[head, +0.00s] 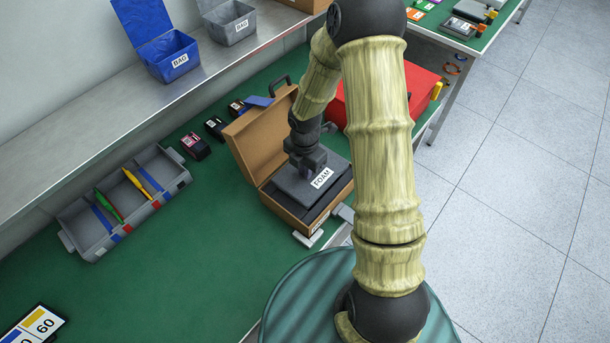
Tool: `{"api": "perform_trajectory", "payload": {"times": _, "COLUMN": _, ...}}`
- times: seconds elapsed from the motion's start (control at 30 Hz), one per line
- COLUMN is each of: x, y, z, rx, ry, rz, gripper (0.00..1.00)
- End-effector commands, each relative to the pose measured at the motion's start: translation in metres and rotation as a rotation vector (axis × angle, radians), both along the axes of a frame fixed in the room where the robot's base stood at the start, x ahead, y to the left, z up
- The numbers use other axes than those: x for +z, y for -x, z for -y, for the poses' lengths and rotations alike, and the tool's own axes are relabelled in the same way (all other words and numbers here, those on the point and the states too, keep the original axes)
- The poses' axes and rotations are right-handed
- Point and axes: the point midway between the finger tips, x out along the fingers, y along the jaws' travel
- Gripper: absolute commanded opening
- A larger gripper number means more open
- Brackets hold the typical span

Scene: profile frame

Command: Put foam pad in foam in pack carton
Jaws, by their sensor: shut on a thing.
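The pack carton (283,207) is a brown case with its lid (250,135) raised at the left and a black handle. A dark grey foam pad (337,168) with a white FOAM label lies tilted over the carton's opening. Dark lining shows inside the carton below the pad's front edge. My gripper (308,168) is above the pad, shut on it at its upper left part. The fingertips are partly hidden by the gripper body, and I cannot tell whether the pad touches the lining.
A grey divided tray (85,213) holding pens stands at the left on the green bench. Blue (172,58) and grey (232,25) BAG bins stand on the shelf.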

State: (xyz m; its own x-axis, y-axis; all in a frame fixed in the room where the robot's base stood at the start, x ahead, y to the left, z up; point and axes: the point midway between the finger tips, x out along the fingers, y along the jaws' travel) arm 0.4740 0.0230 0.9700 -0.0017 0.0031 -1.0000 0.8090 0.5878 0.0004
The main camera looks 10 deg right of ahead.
Motion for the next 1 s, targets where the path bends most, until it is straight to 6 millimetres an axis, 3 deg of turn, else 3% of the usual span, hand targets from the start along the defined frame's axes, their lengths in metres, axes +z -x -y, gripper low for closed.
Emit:
{"api": "perform_trajectory", "payload": {"times": 0.2, "x": -0.003, "y": 0.0, "z": 0.0, "rx": 0.0, "ry": 0.0, "rz": -0.001, "gripper": 0.0}}
{"api": "perform_trajectory", "payload": {"times": 0.5, "x": -0.036, "y": 0.001, "z": 0.0, "rx": 0.001, "ry": 0.0, "rz": -0.002, "gripper": 0.0}}
{"api": "perform_trajectory", "payload": {"times": 0.87, "x": -0.04, "y": 0.0, "z": 0.0, "rx": 0.0, "ry": 0.001, "rz": -0.001, "gripper": 0.0}}
{"api": "perform_trajectory", "payload": {"times": 0.9, "x": -0.04, "y": 0.0, "z": 0.0, "rx": 0.0, "ry": 0.001, "rz": -0.001, "gripper": 0.14}}
{"api": "perform_trajectory", "payload": {"times": 1.0, "x": -0.04, "y": 0.0, "z": 0.0, "rx": 0.0, "ry": 0.001, "rz": -0.001, "gripper": 0.33}}
